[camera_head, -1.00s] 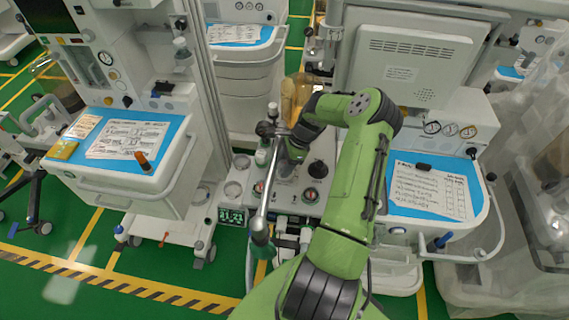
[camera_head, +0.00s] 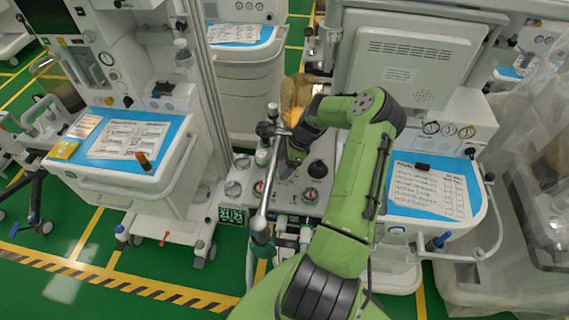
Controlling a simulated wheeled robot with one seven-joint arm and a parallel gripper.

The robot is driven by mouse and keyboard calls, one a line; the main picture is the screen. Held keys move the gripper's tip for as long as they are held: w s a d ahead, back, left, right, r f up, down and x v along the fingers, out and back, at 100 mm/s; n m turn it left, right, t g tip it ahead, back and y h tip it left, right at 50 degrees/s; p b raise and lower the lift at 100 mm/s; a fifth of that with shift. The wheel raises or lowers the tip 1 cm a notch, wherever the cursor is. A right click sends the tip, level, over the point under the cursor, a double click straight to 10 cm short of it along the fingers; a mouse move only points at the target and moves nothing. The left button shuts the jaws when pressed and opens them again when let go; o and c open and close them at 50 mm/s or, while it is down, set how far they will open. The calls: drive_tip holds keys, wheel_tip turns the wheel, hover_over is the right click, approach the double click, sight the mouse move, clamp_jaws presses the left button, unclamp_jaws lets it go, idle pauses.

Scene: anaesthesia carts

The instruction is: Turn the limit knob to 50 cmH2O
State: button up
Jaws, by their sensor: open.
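A grey control panel (camera_head: 285,200) with gauges and knobs stands in the middle, between two carts. My gripper (camera_head: 291,163) is dark and points down at the panel's upper part, at the end of my green arm. The jaws are small here and partly hidden by the arm and a metal pole. A black round knob (camera_head: 318,169) is just right of the gripper, apart from it. I cannot tell which part is the limit knob, nor read its scale; it may be hidden under the gripper.
A slanted metal pole (camera_head: 264,190) stands close to the left of the gripper. Carts with blue tops stand left (camera_head: 100,172) and right (camera_head: 395,208). Green floor shows at the lower left.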

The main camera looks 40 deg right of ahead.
drive_tip(key=v, duration=1.2)
drive_tip(key=shift+p, duration=0.35)
drive_tip(key=shift+f, duration=0.1)
